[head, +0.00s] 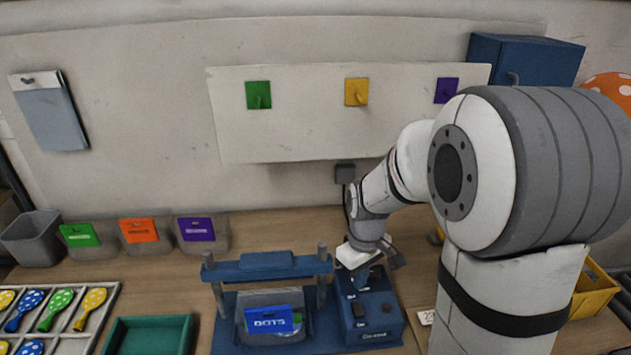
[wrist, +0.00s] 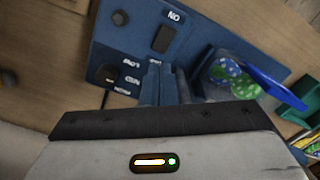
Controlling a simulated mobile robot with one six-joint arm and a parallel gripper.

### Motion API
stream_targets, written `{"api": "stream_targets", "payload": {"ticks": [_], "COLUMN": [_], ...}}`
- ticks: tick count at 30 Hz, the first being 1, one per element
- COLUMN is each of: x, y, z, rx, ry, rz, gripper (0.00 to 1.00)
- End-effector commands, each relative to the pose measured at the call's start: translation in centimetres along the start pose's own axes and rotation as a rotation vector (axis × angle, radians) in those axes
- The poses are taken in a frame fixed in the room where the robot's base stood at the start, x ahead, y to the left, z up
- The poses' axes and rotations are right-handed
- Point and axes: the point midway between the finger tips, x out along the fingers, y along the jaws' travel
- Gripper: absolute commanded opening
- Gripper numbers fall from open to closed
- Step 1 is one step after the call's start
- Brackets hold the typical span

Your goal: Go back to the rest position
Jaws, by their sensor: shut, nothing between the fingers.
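My gripper (head: 361,276) is shut and empty. It points down over the control box (head: 381,326) of the blue press, at the right side of the machine. In the wrist view my gripper's fingers (wrist: 165,74) are together in front of the control panel (wrist: 135,40), which has a dark switch and a round knob. I cannot tell whether the fingertips touch the panel. My arm reaches in from the right in the head view and hides part of the table.
A green tray (head: 150,335), colored bins and a yellow crate (head: 594,292) stand around. The wall board (head: 310,125) is behind.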

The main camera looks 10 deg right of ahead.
Motion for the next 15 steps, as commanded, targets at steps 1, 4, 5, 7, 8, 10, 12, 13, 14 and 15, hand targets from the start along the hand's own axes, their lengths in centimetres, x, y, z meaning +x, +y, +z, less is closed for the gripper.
{"api": "stream_targets", "payload": {"ticks": [1,4,5,7,8,10,12,13,14,15], "x": [-0.1,-1.3,-1.9,-3.4,-4.1,-5.7,-7.1,-7.6,-8.1,-8.7], "y": [0.0,-0.5,-0.7,-1.3,-1.6,-2.5,-3.4,-3.8,-4.2,-4.7], "z": [0.0,0.7,1.0,2.0,2.5,4.0,5.4,6.0,6.7,7.5], "rx": [0.002,0.032,0.048,0.093,0.117,0.176,0.235,0.261,0.285,0.318], "ry": [0.002,0.021,0.03,0.057,0.07,0.103,0.137,0.152,0.166,0.184], "rz": [0.001,0.012,0.017,0.03,0.037,0.05,0.061,0.065,0.069,0.073], "gripper": [0.0,0.0,0.0,0.0,0.0,0.0,0.0,0.0,0.0,0.0]}}
